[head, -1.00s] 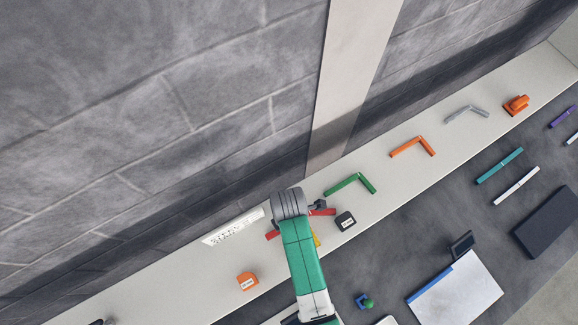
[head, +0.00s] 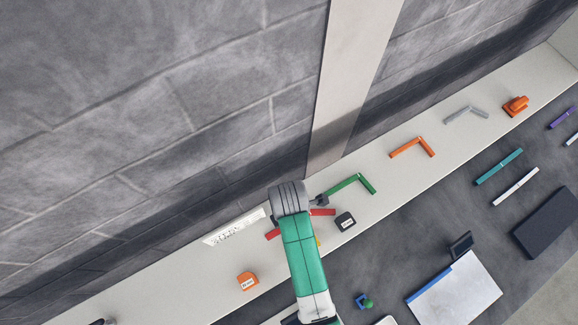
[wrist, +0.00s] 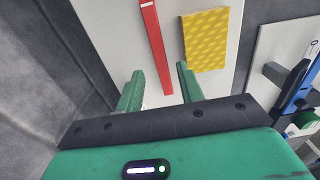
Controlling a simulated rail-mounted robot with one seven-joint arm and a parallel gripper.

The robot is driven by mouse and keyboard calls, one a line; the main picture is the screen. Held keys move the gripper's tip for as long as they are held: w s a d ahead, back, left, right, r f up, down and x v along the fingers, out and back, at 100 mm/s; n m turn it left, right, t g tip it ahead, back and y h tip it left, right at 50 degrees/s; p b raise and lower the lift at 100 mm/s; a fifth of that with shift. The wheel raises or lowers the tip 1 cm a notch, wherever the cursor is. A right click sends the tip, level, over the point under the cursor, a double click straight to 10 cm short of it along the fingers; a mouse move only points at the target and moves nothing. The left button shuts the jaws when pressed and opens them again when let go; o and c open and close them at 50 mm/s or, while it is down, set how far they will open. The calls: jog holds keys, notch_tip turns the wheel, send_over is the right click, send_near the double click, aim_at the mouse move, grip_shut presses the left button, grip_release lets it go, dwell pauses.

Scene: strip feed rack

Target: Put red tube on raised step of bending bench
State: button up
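The red tube (head: 322,212) lies on the pale raised step (head: 205,268) that runs along the wall. My arm hides its middle in the head view, and its other end (head: 272,235) shows to the left. In the wrist view the red tube (wrist: 152,40) runs lengthwise, its near end between the two green fingers. My gripper (wrist: 159,70) is open, with clear gaps between the fingers and the tube. A yellow textured block (wrist: 206,40) lies just right of the tube. I cannot tell the gripper's height above the surface.
A black labelled block (head: 345,222) and a green bent tube (head: 352,185) are close on the right. The dark lower surface (head: 430,225) holds other tubes and a clipboard (head: 458,290).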

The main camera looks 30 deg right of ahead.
notch_tip(320, 180, up, 7)
jog(key=shift+r, duration=0.1)
jog(key=w+r+m+t+h, duration=0.1)
jog(key=w+r+m+t, duration=0.55)
jog(key=w+r, duration=0.85)
jog(key=w+a+r+m+t, duration=0.15)
jog(key=r+t, duration=0.25)
jog(key=r, duration=0.6)
jog(key=a+r+m+t, duration=0.2)
jog(key=a+r+t, duration=0.15)
jog(key=r, duration=0.75)
jog(key=s+a+r+m+t+p, duration=0.1)
jog(key=s+r+m+t+p, duration=0.1)
jog(key=r, duration=0.9)
jog(key=s+a+r+m+t+y+p, duration=0.1)
jog(key=s+r+t, duration=0.4)
jog(key=r, duration=0.7)
jog(key=s+a+r+m+t+p, duration=0.3)
jog(key=s+r+m+t+p, duration=0.1)
jog(key=r, duration=0.7)
jog(key=shift+r+m+p, duration=0.2)
jog(key=shift+m+p, duration=0.1)
jog(key=shift+m, duration=0.5)
